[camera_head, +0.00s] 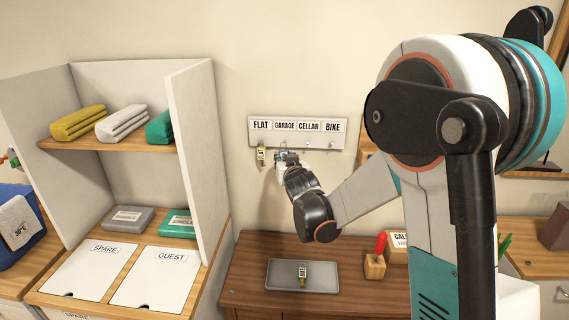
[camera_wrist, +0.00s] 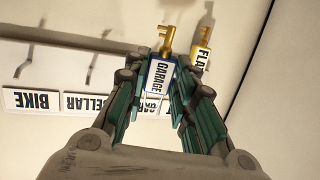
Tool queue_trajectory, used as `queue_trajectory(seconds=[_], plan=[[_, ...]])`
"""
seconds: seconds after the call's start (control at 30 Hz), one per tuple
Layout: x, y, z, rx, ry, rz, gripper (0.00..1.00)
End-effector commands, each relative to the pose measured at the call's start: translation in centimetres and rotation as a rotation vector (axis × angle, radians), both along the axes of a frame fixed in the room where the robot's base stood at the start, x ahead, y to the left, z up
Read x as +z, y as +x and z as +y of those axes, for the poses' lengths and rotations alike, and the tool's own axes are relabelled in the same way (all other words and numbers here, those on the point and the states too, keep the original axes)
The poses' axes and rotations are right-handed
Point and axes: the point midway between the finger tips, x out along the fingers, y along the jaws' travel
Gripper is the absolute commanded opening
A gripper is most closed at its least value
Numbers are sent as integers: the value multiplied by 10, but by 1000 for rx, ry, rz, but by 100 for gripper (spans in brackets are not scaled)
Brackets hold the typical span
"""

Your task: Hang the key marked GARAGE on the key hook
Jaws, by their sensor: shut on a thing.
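The key marked GARAGE (camera_wrist: 159,76) has a white tag with blue ends and a gold key. My gripper (camera_head: 286,157) is shut on its tag, with a finger on each side (camera_wrist: 158,88) in the wrist view. The key hook rack (camera_head: 340,141) is a pale board on the wall labelled FLAT, GARAGE, CELLAR and BIKE. My gripper is at the rack, just below the GARAGE label (camera_head: 285,126). The fingers hide the GARAGE hook, so I cannot tell whether the key touches it. The CELLAR and BIKE hooks look empty.
A key marked FLAT (camera_head: 262,154) hangs close beside my gripper; it also shows in the wrist view (camera_wrist: 203,58). Another tagged key (camera_head: 303,272) lies on a grey tray (camera_head: 277,275) below. A shelf unit (camera_head: 190,110) stands at the left.

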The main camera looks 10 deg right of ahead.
Motion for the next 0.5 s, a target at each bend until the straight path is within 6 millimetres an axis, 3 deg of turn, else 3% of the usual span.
queue_trajectory(seconds=[0.5], plan=[[-2, 27, -8, 0, 0, 0, 6]])
